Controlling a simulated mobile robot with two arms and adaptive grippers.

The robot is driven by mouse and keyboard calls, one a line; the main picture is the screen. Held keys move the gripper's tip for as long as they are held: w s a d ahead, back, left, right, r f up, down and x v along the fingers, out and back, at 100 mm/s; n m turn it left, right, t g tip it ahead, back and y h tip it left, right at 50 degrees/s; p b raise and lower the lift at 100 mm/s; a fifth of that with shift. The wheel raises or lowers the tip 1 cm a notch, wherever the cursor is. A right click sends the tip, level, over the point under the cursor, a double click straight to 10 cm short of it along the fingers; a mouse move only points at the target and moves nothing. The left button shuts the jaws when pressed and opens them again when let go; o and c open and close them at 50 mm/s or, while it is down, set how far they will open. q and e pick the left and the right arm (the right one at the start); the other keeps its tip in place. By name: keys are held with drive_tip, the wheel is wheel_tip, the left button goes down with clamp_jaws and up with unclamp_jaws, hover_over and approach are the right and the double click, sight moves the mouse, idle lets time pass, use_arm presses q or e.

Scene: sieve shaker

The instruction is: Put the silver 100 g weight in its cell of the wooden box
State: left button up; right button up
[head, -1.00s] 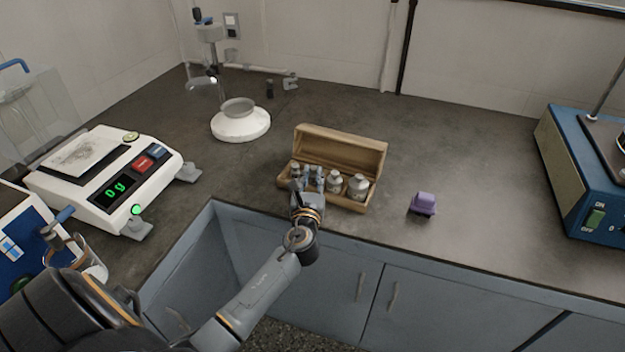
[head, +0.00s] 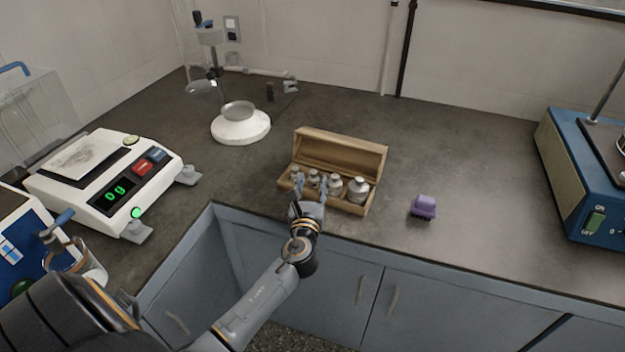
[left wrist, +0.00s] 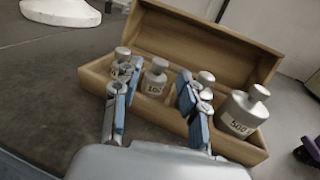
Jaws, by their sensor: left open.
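The silver 100 g weight (left wrist: 155,86) stands upright in the row inside the open wooden box (head: 352,207); part of its label, "10", shows in the left wrist view. It also shows in the head view (head: 314,176). My left gripper (head: 312,186) is at the front of the box, open, with its blue-padded fingers apart. In the left wrist view the weight is seen between the fingers, behind them and apart from them. Other silver weights stand on both sides of it, including the large 500 g weight (left wrist: 241,113) at the right. The weight's base is hidden. My right gripper is out of view.
The box lid (head: 340,150) stands open at the back. A purple object (head: 424,206) lies right of the box. A white balance (head: 120,180) reading 0 g stands left, and a white round stand (head: 241,125) is behind. The counter between is clear.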

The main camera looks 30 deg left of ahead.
use_arm(q)
drive_tip(key=v, duration=1)
drive_tip(key=shift+s, duration=0.15)
